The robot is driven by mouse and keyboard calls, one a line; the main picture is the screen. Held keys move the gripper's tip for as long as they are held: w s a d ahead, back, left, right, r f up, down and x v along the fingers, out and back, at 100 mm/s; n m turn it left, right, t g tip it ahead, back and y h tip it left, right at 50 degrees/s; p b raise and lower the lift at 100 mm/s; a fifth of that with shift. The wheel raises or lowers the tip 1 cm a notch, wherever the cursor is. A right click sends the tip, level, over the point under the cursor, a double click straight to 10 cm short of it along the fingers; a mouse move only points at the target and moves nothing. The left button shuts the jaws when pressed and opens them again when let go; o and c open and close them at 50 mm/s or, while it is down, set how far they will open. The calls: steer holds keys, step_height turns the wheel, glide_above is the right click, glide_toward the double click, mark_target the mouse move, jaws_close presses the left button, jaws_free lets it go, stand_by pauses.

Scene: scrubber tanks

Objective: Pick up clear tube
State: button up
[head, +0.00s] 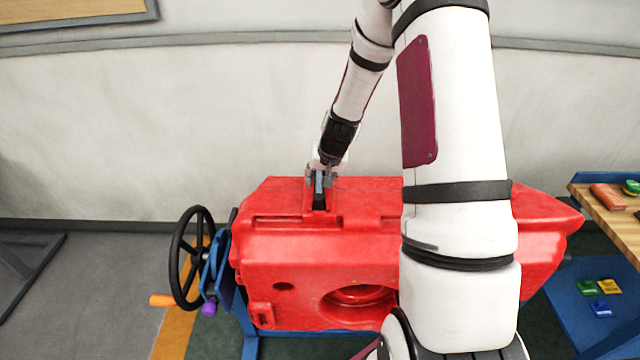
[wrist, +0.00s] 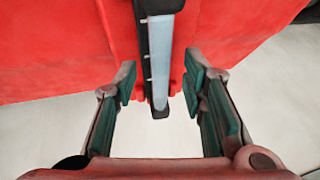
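The clear tube (wrist: 160,66) shows in the wrist view as a pale bluish translucent strip held in a black bracket with a dark end. In the head view the tube (head: 318,186) stands in a recess at the top of the red tank (head: 290,245), partly hidden by my gripper. My gripper (wrist: 160,82) is open, with one finger on each side of the tube's lower end in the wrist view. A gap shows between each finger and the tube. My gripper also shows in the head view (head: 321,176) at the tank's top edge.
A black handwheel (head: 192,258) with an orange handle stands left of the tank. A wooden-topped bench (head: 615,226) is at the right, with small colored items on its blue lower shelf (head: 570,295). A pale wall stands behind the tank. My arm hides part of the tank's right side.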

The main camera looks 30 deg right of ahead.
steer(key=shift+w+f, duration=0.15)
steer(key=shift+f, duration=0.15)
jaws_close()
steer(key=shift+r, duration=0.1)
